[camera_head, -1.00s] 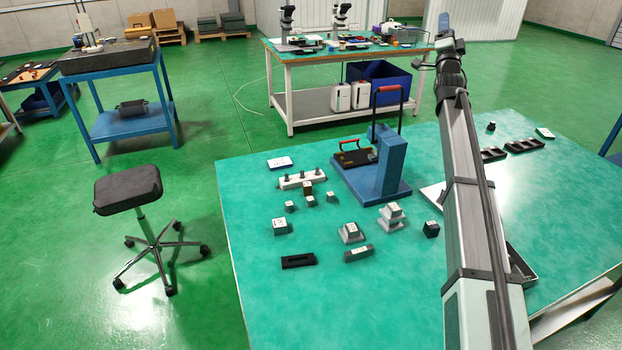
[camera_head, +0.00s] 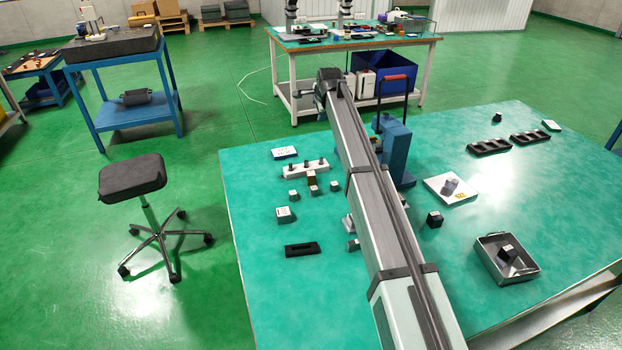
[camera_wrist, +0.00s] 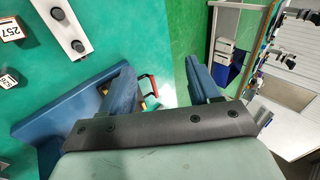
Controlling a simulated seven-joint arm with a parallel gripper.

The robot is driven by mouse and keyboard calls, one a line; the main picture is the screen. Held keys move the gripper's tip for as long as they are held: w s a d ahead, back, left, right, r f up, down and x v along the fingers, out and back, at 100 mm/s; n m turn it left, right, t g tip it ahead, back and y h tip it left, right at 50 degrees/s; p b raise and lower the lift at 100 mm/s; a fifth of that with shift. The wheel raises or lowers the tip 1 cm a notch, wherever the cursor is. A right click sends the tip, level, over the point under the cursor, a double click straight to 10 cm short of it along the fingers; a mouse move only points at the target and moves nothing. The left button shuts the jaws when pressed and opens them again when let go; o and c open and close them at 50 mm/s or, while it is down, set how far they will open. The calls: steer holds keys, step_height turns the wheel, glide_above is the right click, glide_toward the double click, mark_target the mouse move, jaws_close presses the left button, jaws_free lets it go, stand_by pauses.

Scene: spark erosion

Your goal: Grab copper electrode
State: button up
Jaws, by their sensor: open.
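A small copper-brown block (camera_head: 312,177), apparently the copper electrode, stands on the teal table just in front of the white strip (camera_head: 305,169) with dark pegs. In the wrist view a brown-edged block with a white label reading 257 (camera_wrist: 11,29) is at the top left, beside the white strip (camera_wrist: 66,22); it seems to be the same block. My gripper (camera_wrist: 157,66) is open, with nothing between its fingers, and is well to the side of that block.
A blue stand (camera_head: 393,147) with a red-handled part is half hidden behind my arm. Small grey blocks (camera_head: 283,214) and a black slotted block (camera_head: 301,249) lie nearby. A metal tray (camera_head: 506,258), a white plate (camera_head: 451,189) and black trays (camera_head: 489,147) are on the right.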

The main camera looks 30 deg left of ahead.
steer(key=s+f+g+h, duration=0.2)
steer(key=s+f+g, duration=0.1)
steer(key=s+f, duration=0.1)
steer(key=m+g+h, duration=0.2)
steer(key=g+h, duration=0.1)
steer(key=g, duration=0.1)
glide_toward(311, 173)
step_height(311, 173, down, 6)
steer(key=shift+w+d+r, duration=0.1)
steer(key=shift+w, duration=0.05)
steer(key=shift+s+f, duration=0.15)
steer(key=shift+f, duration=1.2)
steer(key=shift+s+f, duration=0.15)
steer(key=shift+f, duration=1.2)
steer(key=shift+c, duration=0.3)
jaws_close()
